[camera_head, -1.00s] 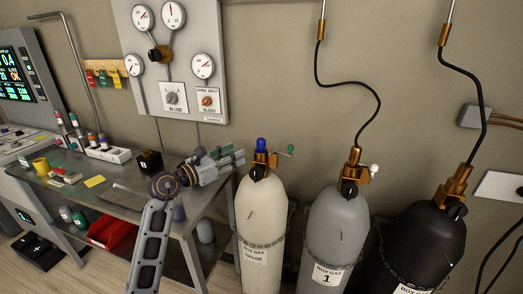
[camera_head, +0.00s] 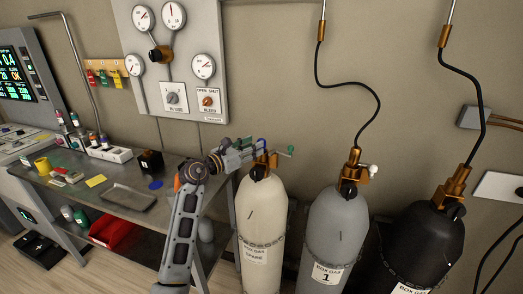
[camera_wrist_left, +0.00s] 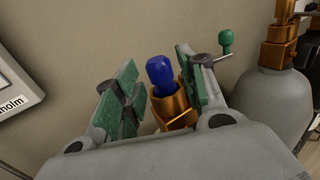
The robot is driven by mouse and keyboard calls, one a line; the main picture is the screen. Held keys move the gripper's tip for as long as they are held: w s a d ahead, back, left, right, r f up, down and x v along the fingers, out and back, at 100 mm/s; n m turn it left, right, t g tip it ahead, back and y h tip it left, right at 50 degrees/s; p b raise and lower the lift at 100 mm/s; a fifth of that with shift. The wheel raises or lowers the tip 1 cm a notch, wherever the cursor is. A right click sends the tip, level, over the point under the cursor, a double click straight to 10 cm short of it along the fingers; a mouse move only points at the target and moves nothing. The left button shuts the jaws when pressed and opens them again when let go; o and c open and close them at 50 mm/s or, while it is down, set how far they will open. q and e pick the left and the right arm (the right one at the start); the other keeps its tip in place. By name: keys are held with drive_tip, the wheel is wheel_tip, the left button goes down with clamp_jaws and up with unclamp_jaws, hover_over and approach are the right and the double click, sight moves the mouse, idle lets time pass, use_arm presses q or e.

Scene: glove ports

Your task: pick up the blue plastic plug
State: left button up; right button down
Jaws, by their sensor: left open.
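The blue plastic plug (camera_wrist_left: 160,72) stands upright in the brass valve (camera_wrist_left: 175,108) on top of the cream cylinder (camera_head: 262,207). In the head view the plug (camera_head: 261,143) is mostly hidden by my left gripper (camera_head: 252,149). In the left wrist view my left gripper (camera_wrist_left: 156,86) is open. Its green-padded fingers stand on either side of the plug, with visible gaps to it. Whether the fingertips are level with the plug is hard to tell. My right gripper is not in view.
A green-knobbed handle (camera_head: 291,150) sticks out right of the valve, close to the right finger in the wrist view. A grey cylinder (camera_head: 336,230) and a black cylinder (camera_head: 425,240) stand to the right. The bench (camera_head: 115,180) with small items is at left.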

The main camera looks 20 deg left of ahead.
use_arm(q)
drive_tip(key=x, duration=0.3)
drive_tip(key=shift+w+p, duration=0.35)
drive_tip(key=shift+w, duration=0.1)
drive_tip(key=shift+w+d, duration=0.35)
drive_tip(key=shift+w, duration=0.25)
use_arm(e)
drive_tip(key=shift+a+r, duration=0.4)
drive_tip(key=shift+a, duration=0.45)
